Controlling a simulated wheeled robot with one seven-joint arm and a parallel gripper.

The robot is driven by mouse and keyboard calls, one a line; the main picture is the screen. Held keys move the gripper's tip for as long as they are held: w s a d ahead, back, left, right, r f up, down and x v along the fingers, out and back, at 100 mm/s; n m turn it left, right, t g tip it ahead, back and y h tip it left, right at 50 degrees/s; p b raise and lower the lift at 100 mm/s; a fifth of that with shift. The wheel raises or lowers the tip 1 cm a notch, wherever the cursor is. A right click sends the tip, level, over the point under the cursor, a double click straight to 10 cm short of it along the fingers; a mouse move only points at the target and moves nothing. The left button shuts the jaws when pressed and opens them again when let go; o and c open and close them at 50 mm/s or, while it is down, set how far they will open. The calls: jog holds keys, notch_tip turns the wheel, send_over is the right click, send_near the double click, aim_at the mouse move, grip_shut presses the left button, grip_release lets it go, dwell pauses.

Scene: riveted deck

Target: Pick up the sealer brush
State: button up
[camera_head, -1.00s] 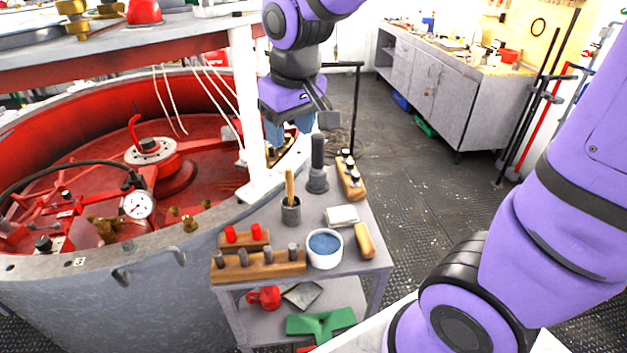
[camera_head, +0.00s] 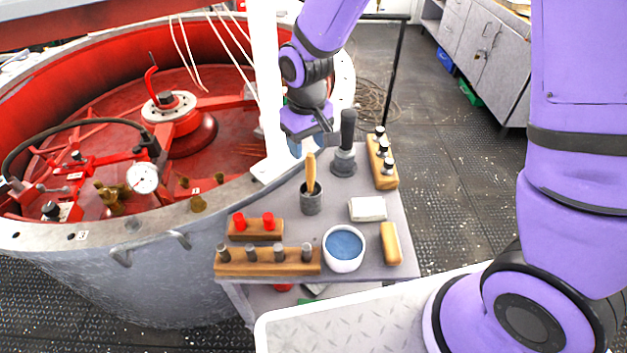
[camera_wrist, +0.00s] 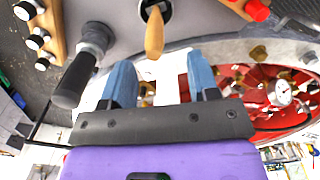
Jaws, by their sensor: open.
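The sealer brush (camera_head: 310,173) appears to be the item with a light wooden handle standing upright in a small dark grey cup (camera_head: 311,202) on the grey cart top. Its lower end is hidden in the cup. My gripper (camera_head: 309,146) is open and empty, with blue fingers pointing down, just above and behind the handle's top. In the wrist view, the wooden handle (camera_wrist: 154,35) lies beyond the gap between the open fingers (camera_wrist: 161,80), apart from both. The cup (camera_wrist: 153,10) is cut by the top edge there.
A dark upright tool (camera_head: 347,138) stands close right of my gripper. Wooden racks (camera_head: 268,262), a bowl of blue material (camera_head: 343,247), a white block (camera_head: 367,208) and a wooden block (camera_head: 390,243) share the cart. The red-lined round tank (camera_head: 180,245) borders it on the left.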

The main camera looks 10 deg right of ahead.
aim_at(310, 182)
jog(key=shift+w+d+f, duration=0.1)
jog(key=shift+d+f, duration=0.05)
jog(key=shift+f, duration=1.7)
jog(key=shift+w+d+f, duration=0.1)
jog(key=shift+d+f, duration=0.05)
jog(key=shift+f, duration=1.7)
jog(key=c, duration=1)
